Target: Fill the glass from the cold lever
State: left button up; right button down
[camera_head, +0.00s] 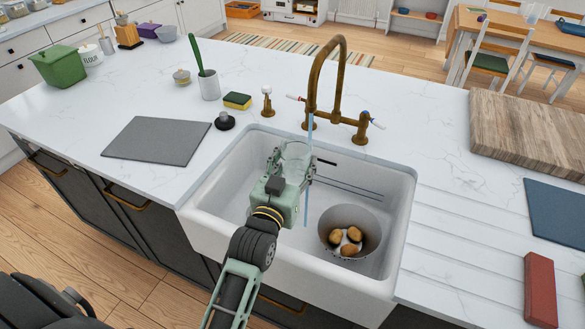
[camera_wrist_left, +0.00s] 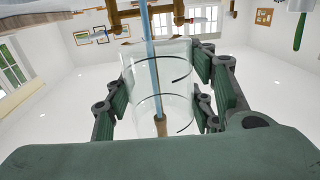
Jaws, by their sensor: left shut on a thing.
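A clear glass (camera_head: 294,153) is held over the left part of the white sink (camera_head: 235,225) by my left gripper (camera_head: 290,172), which is shut on it. In the left wrist view the glass (camera_wrist_left: 158,85) sits between the fingers. The brass tap (camera_head: 312,80) stands behind the sink. Its right lever (camera_head: 372,119) has a blue mark, and its left lever (camera_head: 293,98) a red mark. A thin blue water stream (camera_head: 306,205) runs from the spout and shows below the glass's level, down into the sink. I cannot tell whether any enters the glass. My right gripper is out of view.
A grey colander (camera_head: 334,217) with several potatoes (camera_head: 347,240) is in the sink's right part. A sponge (camera_head: 237,101), a soap pump (camera_head: 267,101) and a black stopper (camera_head: 224,121) stand behind the sink's left edge.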

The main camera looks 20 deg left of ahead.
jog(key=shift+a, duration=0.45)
pick_arm(q)
jog(key=w, duration=0.7)
jog(key=shift+d, duration=0.45)
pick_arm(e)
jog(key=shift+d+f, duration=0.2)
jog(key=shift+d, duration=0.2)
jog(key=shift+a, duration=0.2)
pick_arm(q)
jog(key=shift+r, duration=0.1)
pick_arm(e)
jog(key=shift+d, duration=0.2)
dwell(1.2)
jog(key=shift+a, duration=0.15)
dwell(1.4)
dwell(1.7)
pick_arm(q)
jog(key=shift+s, duration=0.15)
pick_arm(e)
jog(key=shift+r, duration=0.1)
